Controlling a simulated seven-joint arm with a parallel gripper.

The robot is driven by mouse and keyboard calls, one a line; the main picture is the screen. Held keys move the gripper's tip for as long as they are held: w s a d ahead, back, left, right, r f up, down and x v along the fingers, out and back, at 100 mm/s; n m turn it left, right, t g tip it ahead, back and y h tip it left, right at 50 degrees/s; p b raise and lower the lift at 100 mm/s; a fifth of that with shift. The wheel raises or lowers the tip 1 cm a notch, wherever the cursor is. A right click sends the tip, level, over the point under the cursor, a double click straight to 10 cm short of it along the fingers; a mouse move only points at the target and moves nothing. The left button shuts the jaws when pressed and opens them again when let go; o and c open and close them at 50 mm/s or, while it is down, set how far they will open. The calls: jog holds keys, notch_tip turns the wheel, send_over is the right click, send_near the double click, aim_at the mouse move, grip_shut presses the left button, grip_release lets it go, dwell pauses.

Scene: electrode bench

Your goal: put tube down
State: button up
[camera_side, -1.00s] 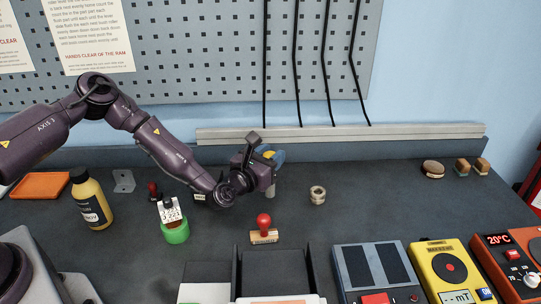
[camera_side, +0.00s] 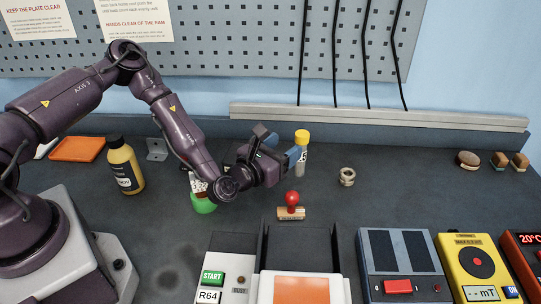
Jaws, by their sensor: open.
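The tube (camera_side: 301,163) stands upright on the dark bench, clear-walled with a yellow cap and a pale label. My gripper (camera_side: 284,148) is just to its left, jaws open with blue fingertips. The fingertips look close beside the tube, and one partly overlaps its left edge in the picture. I cannot tell whether they touch it. The tube's base shows on the bench top.
A beige ring (camera_side: 347,177) and a red-knobbed stamp (camera_side: 291,207) are near the tube. Boxed instruments (camera_side: 404,262) line the front right.

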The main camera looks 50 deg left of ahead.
jog(key=s+d+r+m+g+h, duration=0.35)
jog(key=m+h, duration=0.25)
jog(key=m, duration=1)
jog(key=s+a+r+m+g+y, duration=0.2)
jog(key=s+a+r+m+g, duration=0.15)
jog(key=s+r+m, duration=0.45)
jog(key=s+a+r+m+g+y, duration=0.35)
jog(key=s+r+m, duration=0.25)
jog(key=r+m, duration=0.35)
jog(key=s+a+r+m+g+h, duration=0.1)
jog(key=s+r+m+g, duration=0.1)
jog(key=s, duration=0.9)
jog(key=shift+s+r+m, duration=0.15)
jog(key=shift+r+m, duration=0.7)
jog(key=shift+r, duration=0.05)
